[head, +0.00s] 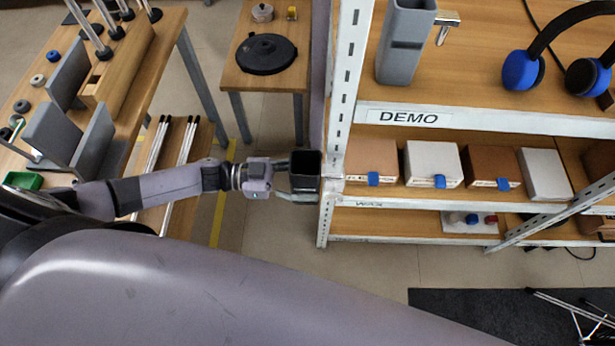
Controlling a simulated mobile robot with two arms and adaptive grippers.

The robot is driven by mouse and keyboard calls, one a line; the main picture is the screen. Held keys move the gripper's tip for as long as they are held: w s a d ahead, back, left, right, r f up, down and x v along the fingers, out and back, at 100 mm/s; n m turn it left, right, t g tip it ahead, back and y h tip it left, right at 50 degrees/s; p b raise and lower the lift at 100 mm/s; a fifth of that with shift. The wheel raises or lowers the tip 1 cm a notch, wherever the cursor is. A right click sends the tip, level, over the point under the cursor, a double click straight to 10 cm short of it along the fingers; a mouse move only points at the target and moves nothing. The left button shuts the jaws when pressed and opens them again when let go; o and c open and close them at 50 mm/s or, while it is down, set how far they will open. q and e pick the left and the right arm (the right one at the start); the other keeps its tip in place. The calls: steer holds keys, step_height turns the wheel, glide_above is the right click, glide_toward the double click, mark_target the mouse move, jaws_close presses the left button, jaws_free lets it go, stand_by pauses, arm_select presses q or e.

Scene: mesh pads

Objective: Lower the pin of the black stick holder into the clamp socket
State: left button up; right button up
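The black stick holder (305,168) is a dark, open-topped square cup. It is at the middle of the head view, close against the left side of the white shelf upright (336,150). My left gripper (292,181) comes from the left with its fingers around the holder, one on each side, and appears shut on it. The holder looks roughly upright, with its open mouth facing up. Its pin is hidden. The clamp socket cannot be made out clearly; the spot where the holder meets the upright is partly covered by the holder. My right gripper is not in view.
The shelf rack carries several boxes with blue clips, a grey holder (406,42) and headphones (522,70). A small table (240,75) with a black disc (266,54) stands behind. A wooden workbench (160,75) is at left. My large arm link crosses the foreground.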

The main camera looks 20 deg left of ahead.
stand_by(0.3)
arm_select(q)
steer(key=o, duration=1.3)
steer(key=shift+o, duration=0.6)
steer(key=shift+f, duration=0.1)
steer(key=v, duration=1.2)
steer(key=shift+w, duration=0.1)
